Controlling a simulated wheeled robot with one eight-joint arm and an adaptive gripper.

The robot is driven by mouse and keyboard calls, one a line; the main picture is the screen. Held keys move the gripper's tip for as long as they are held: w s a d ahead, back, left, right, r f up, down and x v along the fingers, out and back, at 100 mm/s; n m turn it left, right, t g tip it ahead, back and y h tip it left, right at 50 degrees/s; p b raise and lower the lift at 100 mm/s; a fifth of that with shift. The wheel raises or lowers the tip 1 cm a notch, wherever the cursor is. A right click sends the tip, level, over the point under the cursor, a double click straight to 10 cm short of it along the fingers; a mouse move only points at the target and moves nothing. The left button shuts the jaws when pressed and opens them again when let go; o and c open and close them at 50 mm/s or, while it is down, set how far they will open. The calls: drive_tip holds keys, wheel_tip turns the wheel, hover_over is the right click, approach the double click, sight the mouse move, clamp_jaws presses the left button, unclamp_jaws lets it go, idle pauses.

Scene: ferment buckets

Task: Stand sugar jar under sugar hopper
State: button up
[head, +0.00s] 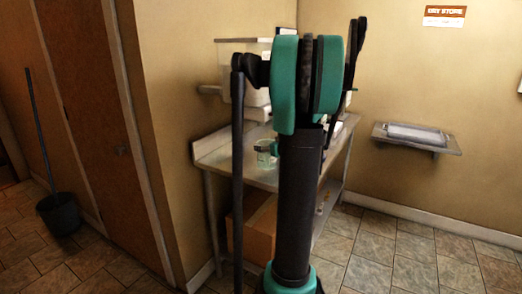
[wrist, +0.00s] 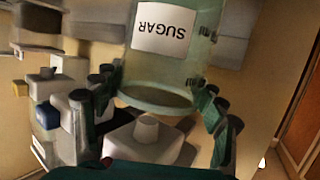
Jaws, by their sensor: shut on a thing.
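The sugar jar is a clear greenish glass jar with a white SUGAR label. In the wrist view the jar (wrist: 160,98) sits between the two fingers of my gripper (wrist: 158,88), which is shut on it. The label reads upside down in that picture. In the head view the jar (head: 265,158) shows just left of my arm, over the steel table; I cannot tell whether it touches the top. A clear hopper (head: 232,62) is on the wall behind, partly hidden by my arm. I cannot read a sugar label on it.
The steel table (head: 236,178) stands against the wall, with a cardboard box (head: 261,228) below. Much of its top is hidden by my arm. White blocks with knobs (wrist: 146,138) show in the wrist view. A wall shelf (head: 418,138) is at right; a bucket (head: 59,213) stands left.

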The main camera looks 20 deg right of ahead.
sight(263, 141)
drive_tip(key=w, duration=0.5)
drive_tip(key=shift+a, duration=0.2)
drive_tip(key=shift+w, duration=0.5)
drive_tip(key=shift+f, duration=1.75)
drive_tip(key=o, duration=1.8)
drive_tip(key=shift+f, duration=0.15)
drive_tip(key=shift+o, duration=0.2)
